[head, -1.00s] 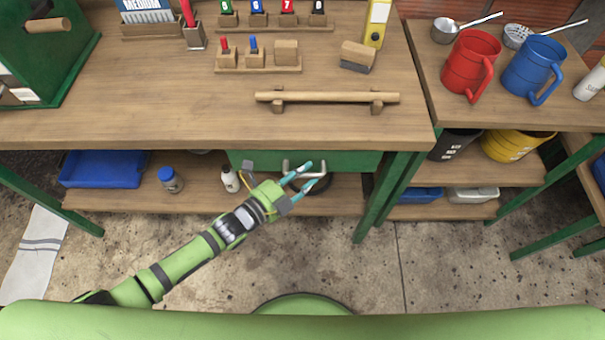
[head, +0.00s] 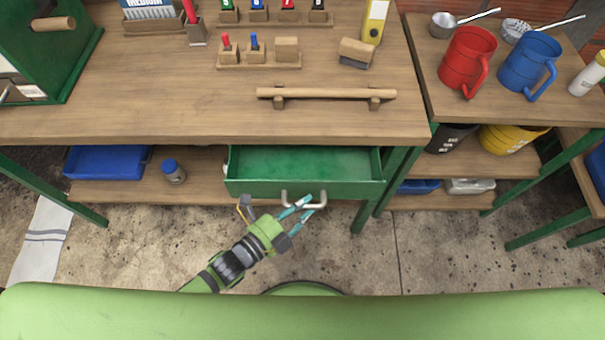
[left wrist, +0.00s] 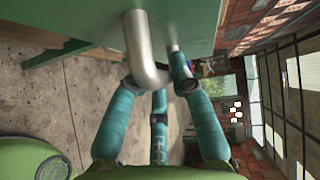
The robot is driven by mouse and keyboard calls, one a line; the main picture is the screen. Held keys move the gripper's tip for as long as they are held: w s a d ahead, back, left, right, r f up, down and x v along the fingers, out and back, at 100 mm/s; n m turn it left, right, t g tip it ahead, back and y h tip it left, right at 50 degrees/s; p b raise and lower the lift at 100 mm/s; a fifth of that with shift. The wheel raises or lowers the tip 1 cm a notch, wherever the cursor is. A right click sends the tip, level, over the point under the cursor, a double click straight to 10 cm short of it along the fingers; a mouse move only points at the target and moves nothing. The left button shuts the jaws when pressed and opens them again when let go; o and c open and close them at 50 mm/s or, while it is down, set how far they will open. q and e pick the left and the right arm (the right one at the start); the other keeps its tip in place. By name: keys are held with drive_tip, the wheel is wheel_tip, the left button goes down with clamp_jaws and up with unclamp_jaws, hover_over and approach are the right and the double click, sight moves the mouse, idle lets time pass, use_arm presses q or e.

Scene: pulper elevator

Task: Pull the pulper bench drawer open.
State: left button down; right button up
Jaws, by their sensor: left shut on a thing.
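The green pulper bench drawer (head: 305,188) sticks out from under the wooden bench top in the head view, and its empty green inside shows. A metal bar handle (head: 318,206) is on its front; it also shows large in the left wrist view (left wrist: 147,60). My left gripper (head: 303,204) is at the drawer front, its teal fingers shut on the handle. In the left wrist view the fingers (left wrist: 155,85) are around the handle bar. My right gripper is not in view.
The bench top (head: 180,115) above holds a wooden rail (head: 325,93), small blocks and a brush. A blue tray (head: 105,161) and a blue-capped bottle (head: 173,172) are on the lower shelf. A green bench leg (head: 372,205) stands right of the drawer.

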use_arm(q)
drive_tip(key=s+p, duration=0.1)
drive_tip(key=s, duration=1.5)
drive_tip(key=shift+s, duration=0.35)
drive_tip(key=c, duration=1.3)
unclamp_jaws()
drive_tip(key=shift+c, duration=0.2)
drive_tip(key=v, duration=1.2)
